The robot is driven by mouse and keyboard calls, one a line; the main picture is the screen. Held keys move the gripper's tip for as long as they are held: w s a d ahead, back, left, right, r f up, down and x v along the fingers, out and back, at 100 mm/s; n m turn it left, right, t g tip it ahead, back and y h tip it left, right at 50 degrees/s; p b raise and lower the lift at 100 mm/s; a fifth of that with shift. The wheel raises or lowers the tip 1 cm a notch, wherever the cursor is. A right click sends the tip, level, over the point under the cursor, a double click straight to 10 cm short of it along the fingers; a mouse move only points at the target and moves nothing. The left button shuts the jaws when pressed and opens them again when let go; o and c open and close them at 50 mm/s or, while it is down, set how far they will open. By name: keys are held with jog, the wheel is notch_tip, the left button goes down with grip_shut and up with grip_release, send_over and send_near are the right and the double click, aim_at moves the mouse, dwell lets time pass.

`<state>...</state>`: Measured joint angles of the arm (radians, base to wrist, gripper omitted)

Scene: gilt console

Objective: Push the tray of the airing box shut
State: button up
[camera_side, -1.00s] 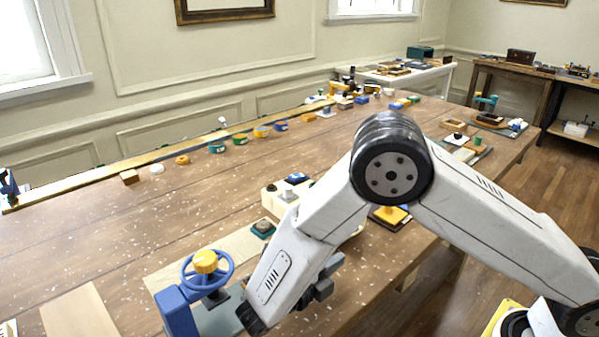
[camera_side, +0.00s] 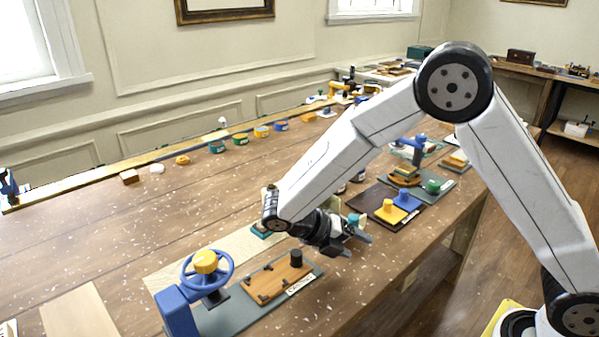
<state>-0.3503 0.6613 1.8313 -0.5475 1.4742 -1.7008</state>
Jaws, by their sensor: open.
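My gripper (camera_side: 352,243) is open and empty, above the front part of the table, with its fingers pointing right and slightly down. My forearm hides most of what stands behind it, including the cream box seen earlier there, which may be the airing box. A small teal piece (camera_side: 355,219) shows just behind the fingers; I cannot tell whether it belongs to a tray or whether a finger touches it. How far any tray stands out is hidden.
A wooden board with a black knob (camera_side: 296,258) lies below left of my gripper, beside a blue handwheel (camera_side: 207,277). To the right, a dark board (camera_side: 372,203) carries yellow and blue knobbed blocks. Several small pots (camera_side: 240,139) line the back of the table (camera_side: 160,215).

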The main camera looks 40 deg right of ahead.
aim_at(353, 216)
jog(key=w+d+r+m+t+y, duration=0.1)
jog(key=d+r+m+y, duration=0.1)
jog(key=m+y, duration=0.1)
jog(key=w+d+r+m+t+y, duration=0.2)
jog(key=m+y, duration=0.1)
jog(key=m, duration=0.1)
jog(key=w+d+r+m+t+y, duration=0.1)
jog(key=w+d+r+m+y, duration=0.1)
jog(key=r+m+y, duration=0.1)
jog(key=shift+d+m+t, duration=0.15)
jog(key=shift+m+t, duration=0.15)
jog(key=shift+m, duration=0.3)
jog(key=shift+w+d+r+m+t, duration=0.2)
jog(key=shift+d+r+m+t, duration=0.1)
jog(key=shift+r+m+t, duration=0.15)
jog(key=shift+f, duration=0.15)
jog(key=shift+f, duration=3.8)
grip_shut()
